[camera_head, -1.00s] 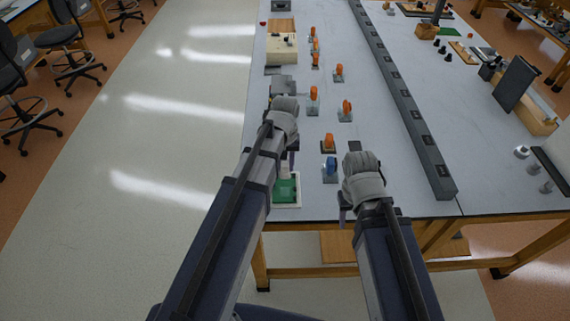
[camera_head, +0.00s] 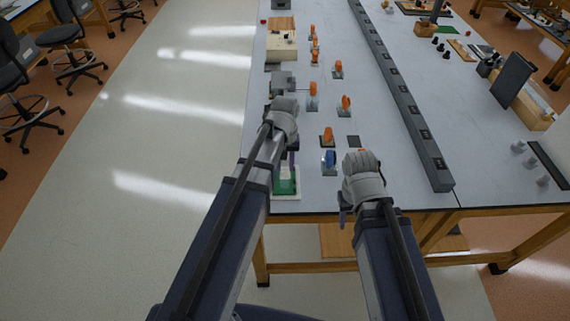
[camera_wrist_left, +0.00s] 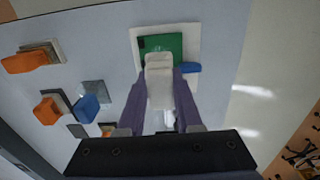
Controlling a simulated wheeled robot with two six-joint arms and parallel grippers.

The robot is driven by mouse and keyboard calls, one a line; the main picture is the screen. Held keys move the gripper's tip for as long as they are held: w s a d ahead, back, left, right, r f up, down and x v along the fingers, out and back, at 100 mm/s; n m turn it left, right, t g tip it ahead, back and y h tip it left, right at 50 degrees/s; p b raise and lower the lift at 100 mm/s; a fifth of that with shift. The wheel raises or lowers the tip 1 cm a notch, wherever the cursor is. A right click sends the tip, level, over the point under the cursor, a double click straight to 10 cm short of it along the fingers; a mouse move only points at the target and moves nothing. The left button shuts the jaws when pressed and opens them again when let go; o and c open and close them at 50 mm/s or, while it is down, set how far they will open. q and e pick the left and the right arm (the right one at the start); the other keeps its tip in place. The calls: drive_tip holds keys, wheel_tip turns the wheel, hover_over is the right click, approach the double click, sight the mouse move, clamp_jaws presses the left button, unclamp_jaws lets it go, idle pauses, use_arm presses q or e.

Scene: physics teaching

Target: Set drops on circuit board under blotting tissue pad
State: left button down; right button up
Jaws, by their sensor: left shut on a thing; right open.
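The green circuit board (camera_head: 285,187) lies in a white tray or sheet (camera_head: 291,195) at the table's near left corner. Both show in the left wrist view, the board (camera_wrist_left: 155,43) on the white base (camera_wrist_left: 137,32). My left gripper (camera_wrist_left: 160,88) is shut on a white block, seemingly the blotting tissue pad (camera_wrist_left: 159,92). Its far end overlaps the board's edge in that view; I cannot tell whether it touches. My right gripper (camera_head: 343,216) is open and empty near the table's front edge. No drops can be made out.
A blue piece (camera_wrist_left: 191,68) lies beside the board. A blue item (camera_head: 330,157) and an orange one (camera_head: 327,135) stand on small bases to the right, with several more behind. A long dark rail (camera_head: 400,95) runs along the table. Space between rail and items is clear.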

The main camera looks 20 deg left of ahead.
use_arm(q)
wheel_tip(320, 180, down, 3)
drive_tip(key=shift+w+r+b, duration=0.1)
drive_tip(key=shift+w+b, duration=0.05)
drive_tip(key=shift+b, duration=1)
drive_tip(key=shift+f+b, duration=1.2)
drive_tip(key=c, duration=1.1)
unclamp_jaws()
clamp_jaws()
